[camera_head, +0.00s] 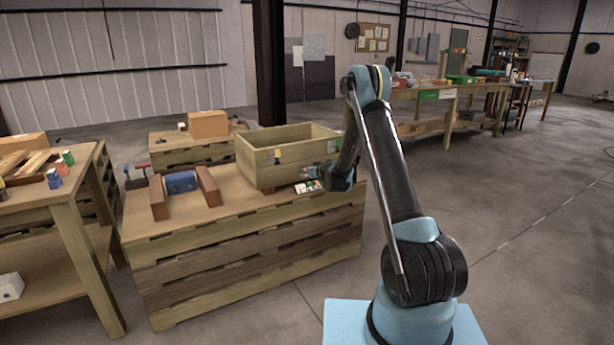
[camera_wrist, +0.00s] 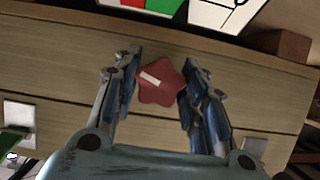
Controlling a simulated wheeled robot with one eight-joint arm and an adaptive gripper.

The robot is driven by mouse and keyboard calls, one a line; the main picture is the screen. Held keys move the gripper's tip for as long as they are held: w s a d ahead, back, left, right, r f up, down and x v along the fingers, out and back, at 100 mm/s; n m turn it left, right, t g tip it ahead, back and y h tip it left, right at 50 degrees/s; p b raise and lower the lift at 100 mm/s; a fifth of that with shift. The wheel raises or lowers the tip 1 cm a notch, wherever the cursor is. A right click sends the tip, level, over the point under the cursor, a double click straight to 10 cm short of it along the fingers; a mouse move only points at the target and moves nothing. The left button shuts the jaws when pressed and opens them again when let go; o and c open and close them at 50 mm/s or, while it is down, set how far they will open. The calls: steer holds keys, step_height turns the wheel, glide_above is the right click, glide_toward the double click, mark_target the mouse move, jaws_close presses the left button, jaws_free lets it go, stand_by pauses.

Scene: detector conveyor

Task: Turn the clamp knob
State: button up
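A red star-shaped clamp knob (camera_wrist: 162,88) with a pale bar mark shows in the wrist view, in front of a wooden board wall (camera_wrist: 60,75). My gripper (camera_wrist: 162,72) has one finger on each side of the knob, and the knob is close to both fingers. The right finger overlaps the knob's right edge in the picture; I cannot tell whether it touches. In the head view my gripper (camera_head: 312,172) is low by the right part of the wooden crate (camera_head: 262,179). The knob is not visible there.
The crate stands on a pallet-stack table (camera_head: 255,215). Under my gripper lies a card with coloured patches (camera_head: 307,187). A wooden bench (camera_head: 62,207) stands at far left. Floor at right is clear.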

steer(key=shift+c, duration=0.5)
steer(key=shift+w+d+m+g+y, duration=0.1)
steer(key=shift+m+g+y, duration=0.5)
steer(key=shift+m+y, duration=1)
steer(key=shift+m+h, duration=0.3)
steer(key=shift+m, duration=0.1)
steer(key=o, duration=1.1)
steer(key=v, duration=1.2)
steer(key=shift+f, duration=0.1)
